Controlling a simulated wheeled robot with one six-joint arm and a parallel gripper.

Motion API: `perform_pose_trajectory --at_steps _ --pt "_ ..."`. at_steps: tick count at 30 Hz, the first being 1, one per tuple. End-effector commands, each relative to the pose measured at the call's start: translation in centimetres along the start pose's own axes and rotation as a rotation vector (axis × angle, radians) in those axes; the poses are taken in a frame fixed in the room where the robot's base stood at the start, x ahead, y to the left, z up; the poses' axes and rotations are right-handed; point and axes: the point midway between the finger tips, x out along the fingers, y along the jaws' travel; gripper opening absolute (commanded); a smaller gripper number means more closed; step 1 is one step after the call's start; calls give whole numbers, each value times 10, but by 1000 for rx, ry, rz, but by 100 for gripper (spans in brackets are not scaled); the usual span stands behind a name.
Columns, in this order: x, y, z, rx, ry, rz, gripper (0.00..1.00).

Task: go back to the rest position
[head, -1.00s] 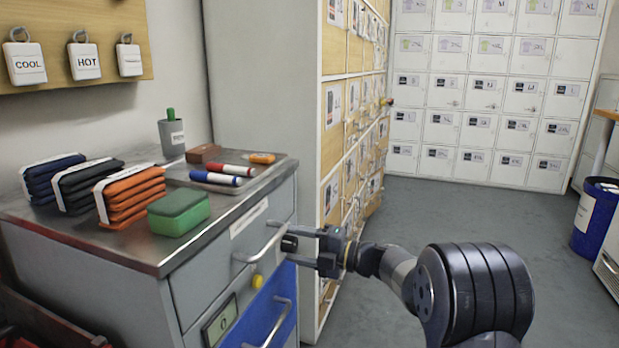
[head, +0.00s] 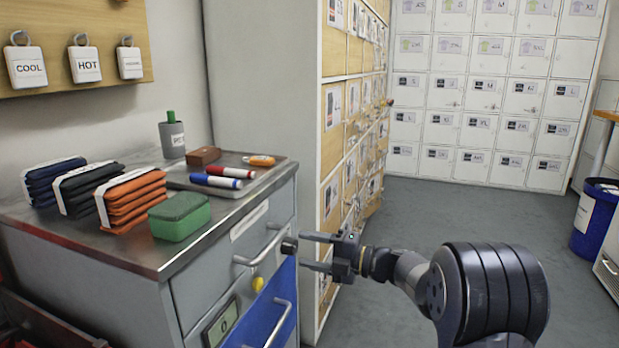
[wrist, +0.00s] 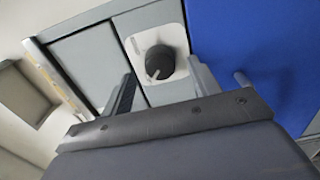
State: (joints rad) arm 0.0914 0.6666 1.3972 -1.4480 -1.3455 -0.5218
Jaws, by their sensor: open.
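My gripper (head: 318,252) is open and empty in the head view. It is in front of the grey cabinet (head: 190,287), near the right end of the upper drawer's handle (head: 262,249). A small dark round knob (head: 289,246) shows at the tip of the upper finger; I cannot tell whether they touch. The blue drawer front (wrist: 250,50) is to the right there.
The cabinet top holds a green sponge (head: 179,216), orange, black and blue cloth bundles (head: 130,198), markers (head: 216,181) and a grey cup (head: 172,138). A tall locker unit (head: 333,150) stands just behind my gripper. Open floor (head: 420,220) lies to the right, with a blue bin (head: 594,220) beyond.

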Motion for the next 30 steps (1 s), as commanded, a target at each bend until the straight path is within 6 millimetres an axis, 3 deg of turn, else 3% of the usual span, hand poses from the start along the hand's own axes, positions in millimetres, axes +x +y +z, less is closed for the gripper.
perform_pose_trajectory --at_steps 5,7,30 --pt "38 -2 -1 -2 3 2 58" --pt "33 6 0 75 -1 0 58" --pt "32 4 0 796 -1 1 58"
